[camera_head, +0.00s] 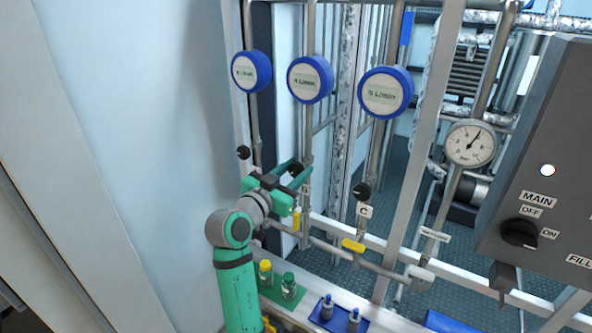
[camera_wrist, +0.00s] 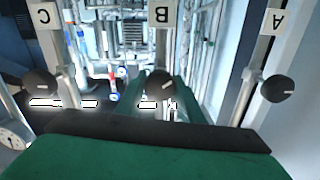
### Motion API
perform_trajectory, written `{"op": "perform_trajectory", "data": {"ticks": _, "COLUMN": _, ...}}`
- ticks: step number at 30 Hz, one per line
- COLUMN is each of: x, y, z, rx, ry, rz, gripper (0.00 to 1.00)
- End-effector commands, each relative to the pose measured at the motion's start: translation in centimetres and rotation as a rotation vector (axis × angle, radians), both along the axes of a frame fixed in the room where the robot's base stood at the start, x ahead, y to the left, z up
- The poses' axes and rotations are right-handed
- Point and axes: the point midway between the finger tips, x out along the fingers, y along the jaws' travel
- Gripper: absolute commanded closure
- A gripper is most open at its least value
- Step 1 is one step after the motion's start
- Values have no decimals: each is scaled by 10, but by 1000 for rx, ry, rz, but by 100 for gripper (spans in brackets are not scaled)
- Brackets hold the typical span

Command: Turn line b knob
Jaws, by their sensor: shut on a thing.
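The line b knob (camera_head: 295,169) is a small black round knob on the middle pipe, partly hidden by my green gripper (camera_head: 297,175). In the wrist view this knob (camera_wrist: 162,84), with a pale pointer mark, sits under the upside-down B label (camera_wrist: 162,15). My gripper is shut on it, with green finger parts seen around and behind the knob. The label beside it is mostly covered in the head view. Above it on the same pipe, a blue-rimmed display (camera_head: 310,79) appears to read 4 L/min.
The A knob (camera_head: 243,152) and C knob (camera_head: 361,191) flank it closely. Yellow valve handles (camera_head: 352,246) sit lower on the pipes. A pressure gauge (camera_head: 470,143) and dark control panel (camera_head: 545,165) stand right. Vials (camera_head: 289,286) and a blue tray (camera_head: 338,316) lie below.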

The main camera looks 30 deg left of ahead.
Motion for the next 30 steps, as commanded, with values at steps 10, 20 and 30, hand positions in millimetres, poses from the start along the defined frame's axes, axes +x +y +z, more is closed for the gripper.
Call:
{"op": "perform_trajectory", "data": {"ticks": 10, "x": 1, "y": 0, "z": 0, "rx": -83, "ry": -1, "rz": 1, "gripper": 88}}
{"op": "perform_trajectory", "data": {"ticks": 20, "x": 2, "y": -2, "z": 0, "rx": -345, "ry": -1, "rz": -2, "gripper": 88}}
{"op": "perform_trajectory", "data": {"ticks": 30, "x": 2, "y": -2, "z": 0, "rx": -669, "ry": 0, "rz": -3, "gripper": 88}}
